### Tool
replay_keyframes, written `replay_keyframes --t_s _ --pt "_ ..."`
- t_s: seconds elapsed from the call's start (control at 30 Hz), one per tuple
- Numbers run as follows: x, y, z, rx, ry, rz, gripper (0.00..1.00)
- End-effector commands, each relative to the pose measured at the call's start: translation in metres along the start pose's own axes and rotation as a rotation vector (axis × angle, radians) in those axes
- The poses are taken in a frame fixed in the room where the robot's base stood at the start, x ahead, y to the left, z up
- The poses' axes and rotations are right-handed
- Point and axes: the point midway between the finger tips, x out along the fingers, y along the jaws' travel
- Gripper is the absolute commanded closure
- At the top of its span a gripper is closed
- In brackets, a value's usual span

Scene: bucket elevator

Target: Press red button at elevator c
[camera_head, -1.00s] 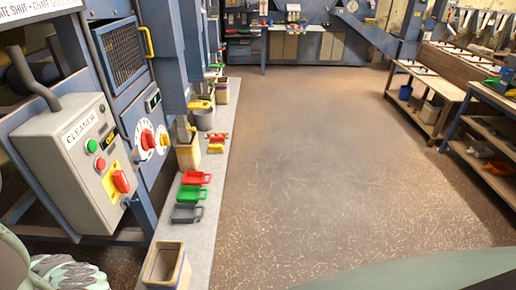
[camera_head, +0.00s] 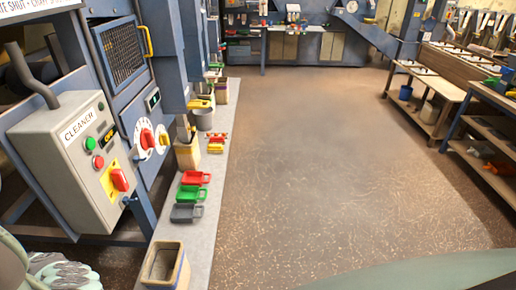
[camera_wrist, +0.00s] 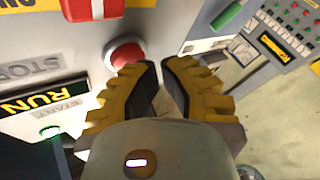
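In the wrist view a round red button (camera_wrist: 125,56) sits on a light grey panel (camera_wrist: 85,65), beside a STOP label (camera_wrist: 32,68). A lit display reading RUN (camera_wrist: 38,97) and a green button (camera_wrist: 52,131) by a START label lie at the left. My gripper (camera_wrist: 160,65) has its black and yellow fingers together at the tips, with nothing seen between them. The left fingertip is just right of the red button; I cannot tell whether it touches. No elevator letter is readable. My gripper is not visible in the head view.
In the wrist view, a red knob (camera_wrist: 93,8) is at the top and another panel with a lit display (camera_wrist: 277,45) is at the right. The head view shows a CLEANER box (camera_head: 68,165) at left, trays (camera_head: 186,213) along a ledge, and clear floor (camera_head: 320,170).

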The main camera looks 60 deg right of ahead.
Motion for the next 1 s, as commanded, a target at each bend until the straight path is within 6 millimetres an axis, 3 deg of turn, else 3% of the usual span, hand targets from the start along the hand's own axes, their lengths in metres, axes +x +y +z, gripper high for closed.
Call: replay_keyframes --t_s 1.0 --pt "0.0026 0.0012 0.0 -0.001 0.001 -0.001 1.0"
